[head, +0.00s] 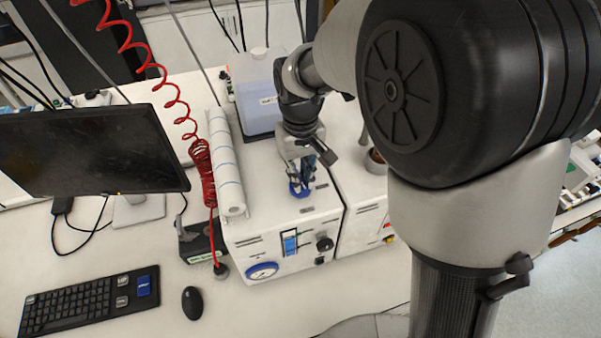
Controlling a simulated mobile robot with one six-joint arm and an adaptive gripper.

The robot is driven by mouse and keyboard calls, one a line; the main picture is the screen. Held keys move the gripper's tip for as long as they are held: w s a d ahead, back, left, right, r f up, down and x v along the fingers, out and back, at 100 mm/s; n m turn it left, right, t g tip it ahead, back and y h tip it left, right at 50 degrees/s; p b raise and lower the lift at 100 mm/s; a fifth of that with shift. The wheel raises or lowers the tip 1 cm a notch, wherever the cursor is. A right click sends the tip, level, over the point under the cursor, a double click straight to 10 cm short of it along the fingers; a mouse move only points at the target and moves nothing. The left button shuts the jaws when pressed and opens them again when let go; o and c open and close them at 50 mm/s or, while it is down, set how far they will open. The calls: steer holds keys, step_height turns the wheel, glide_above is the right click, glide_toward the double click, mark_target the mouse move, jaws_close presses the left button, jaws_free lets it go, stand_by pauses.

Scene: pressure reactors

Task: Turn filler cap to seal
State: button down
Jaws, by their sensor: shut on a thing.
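My gripper (302,176) points down over the top of a white reactor unit (270,236). It is shut on a small blue cap (300,190) near the front of the unit's top. The cap's lower rim shows below the fingers, and the rest is partly hidden by them. I cannot tell how the cap sits on its opening or how far it is turned.
A paper roll (226,165) lies on the unit's left side, beside a red coiled hose (203,170). A translucent container (258,88) stands behind. A monitor (90,150), keyboard (90,302) and mouse (192,302) are at left. A second white unit (362,210) adjoins on the right.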

steer(key=shift+m, duration=0.6)
steer(key=c, duration=1.6)
jaws_free()
steer(key=shift+c, duration=0.2)
step_height(320, 180, up, 12)
